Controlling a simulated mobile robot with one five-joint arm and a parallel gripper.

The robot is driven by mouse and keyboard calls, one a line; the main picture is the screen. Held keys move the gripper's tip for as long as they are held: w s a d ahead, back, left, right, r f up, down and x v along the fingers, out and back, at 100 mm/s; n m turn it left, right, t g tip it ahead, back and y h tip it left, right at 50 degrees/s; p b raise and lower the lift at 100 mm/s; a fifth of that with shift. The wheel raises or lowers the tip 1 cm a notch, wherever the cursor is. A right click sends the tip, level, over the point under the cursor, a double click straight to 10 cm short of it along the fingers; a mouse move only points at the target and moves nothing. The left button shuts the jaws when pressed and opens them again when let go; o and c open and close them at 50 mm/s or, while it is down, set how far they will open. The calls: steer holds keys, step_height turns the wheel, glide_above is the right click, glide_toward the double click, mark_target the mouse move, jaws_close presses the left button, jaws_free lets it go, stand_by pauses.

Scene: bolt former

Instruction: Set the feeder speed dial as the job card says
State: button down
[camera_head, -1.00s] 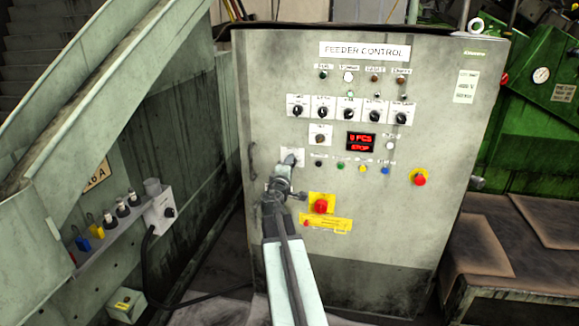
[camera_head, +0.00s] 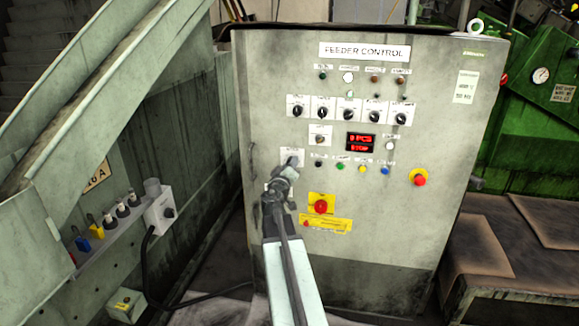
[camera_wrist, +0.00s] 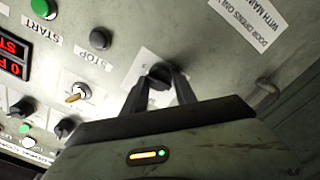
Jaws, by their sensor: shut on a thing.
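The grey feeder control cabinet (camera_head: 390,220) stands upright in the middle of the head view. My gripper (camera_head: 290,163) is at a white plate (camera_head: 287,155) low on the left of its face. In the wrist view my gripper (camera_wrist: 160,84) is shut on a black dial (camera_wrist: 159,74), one finger on each side. My fingers partly cover the dial and its plate, so I cannot read its pointer or scale. A white card (camera_head: 466,86) is on the cabinet's upper right; its print is too small to read.
A row of black knobs (camera_head: 349,110) is above a red-lit display (camera_head: 361,142). The stop button (camera_wrist: 100,39) is near my gripper. A red knob on yellow (camera_head: 321,206) and a red mushroom button (camera_head: 419,177) stick out. A handle (camera_wrist: 267,92) is beside my gripper.

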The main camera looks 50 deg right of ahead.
stand_by(0.4)
steer(key=c, duration=1)
jaws_free()
